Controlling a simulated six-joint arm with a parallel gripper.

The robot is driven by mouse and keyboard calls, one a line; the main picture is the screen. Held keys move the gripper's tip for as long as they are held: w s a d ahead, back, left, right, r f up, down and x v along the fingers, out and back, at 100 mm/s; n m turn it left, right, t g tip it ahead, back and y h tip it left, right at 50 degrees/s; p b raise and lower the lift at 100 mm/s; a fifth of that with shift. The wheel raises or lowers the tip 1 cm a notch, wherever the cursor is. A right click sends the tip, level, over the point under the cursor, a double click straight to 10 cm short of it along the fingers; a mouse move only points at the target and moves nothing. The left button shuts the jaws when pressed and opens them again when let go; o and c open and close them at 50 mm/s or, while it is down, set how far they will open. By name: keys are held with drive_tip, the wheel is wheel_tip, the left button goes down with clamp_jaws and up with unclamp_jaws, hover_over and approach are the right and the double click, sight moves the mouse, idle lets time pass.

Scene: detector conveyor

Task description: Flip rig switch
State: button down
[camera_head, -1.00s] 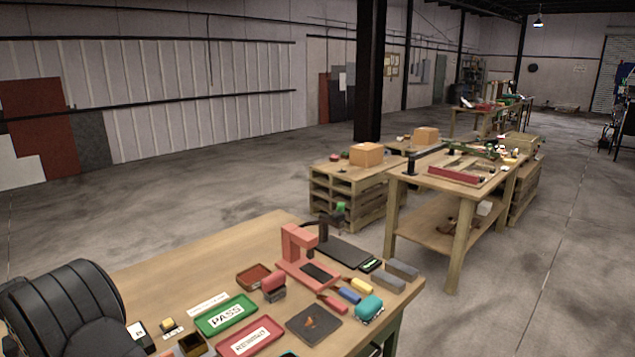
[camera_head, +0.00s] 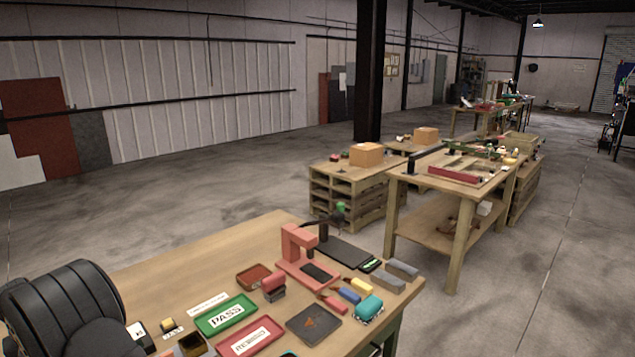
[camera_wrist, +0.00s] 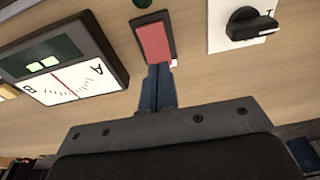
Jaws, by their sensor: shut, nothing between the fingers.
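A red rocker switch (camera_wrist: 155,42) in a dark frame sits on the wooden bench, at the top middle of the wrist view. My gripper (camera_wrist: 159,70) is shut and empty, its two dark blue fingers side by side. The fingertips are at the near end of the red rocker and overlap its lower edge in the picture. I cannot tell whether they touch it. In the head view my gripper and this switch do not show; my dark arm covers the lower left corner.
In the wrist view, a meter box (camera_wrist: 65,75) marked A and B stands left of the switch, and a black rotary knob (camera_wrist: 250,24) on a white plate is to the right. In the head view, a green PASS tray (camera_head: 226,316) and a red tray (camera_head: 249,336) lie on the bench.

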drive_tip(key=shift+f, duration=0.9)
drive_tip(key=shift+r, duration=3.55)
drive_tip(key=shift+f, duration=0.1)
wheel_tip(320, 180, down, 7)
drive_tip(key=shift+r, duration=0.1)
drive_tip(key=shift+r, duration=0.1)
